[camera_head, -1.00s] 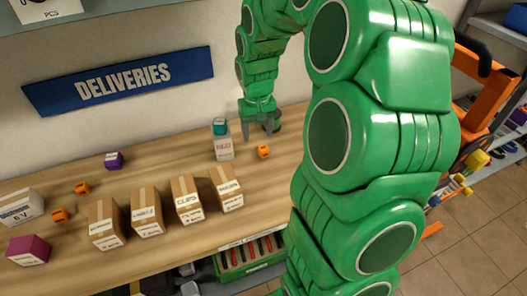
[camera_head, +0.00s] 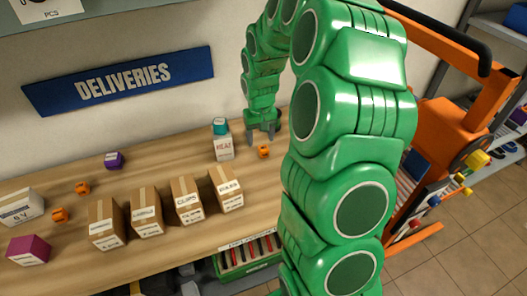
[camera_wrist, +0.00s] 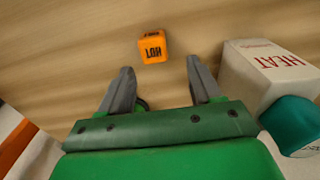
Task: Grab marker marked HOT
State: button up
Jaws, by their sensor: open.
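The marker marked HOT is a small orange cube (camera_wrist: 153,47). In the wrist view it lies on the wooden counter beyond my fingertips, near the middle between them, with its label upside down. In the head view the orange marker (camera_head: 264,152) sits just below my gripper (camera_head: 263,137). My gripper (camera_wrist: 158,76) is open and empty, its two grey fingers apart and pointing toward the marker. Nothing touches the marker.
Several cardboard boxes (camera_head: 186,199) line the counter's front. Other orange cubes (camera_head: 82,188) lie far left.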

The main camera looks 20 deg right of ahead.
aim_at(262, 146)
jog(key=f, duration=0.3)
jog(key=shift+s+d+f, duration=0.15)
jog(key=shift+s+d, duration=0.1)
jog(key=shift+s, duration=0.05)
jog(key=shift+f, duration=0.5)
jog(key=c, duration=1)
jog(key=shift+c, duration=0.2)
jog(key=shift+r, duration=0.1)
jog(key=shift+r, duration=0.65)
jog(key=s+a+r, duration=0.2)
jog(key=s+r, duration=0.9)
jog(key=s, duration=0.2)
jog(key=shift+s+a+r, duration=0.2)
jog(key=shift+s+r, duration=0.05)
jog(key=shift+s, duration=0.1)
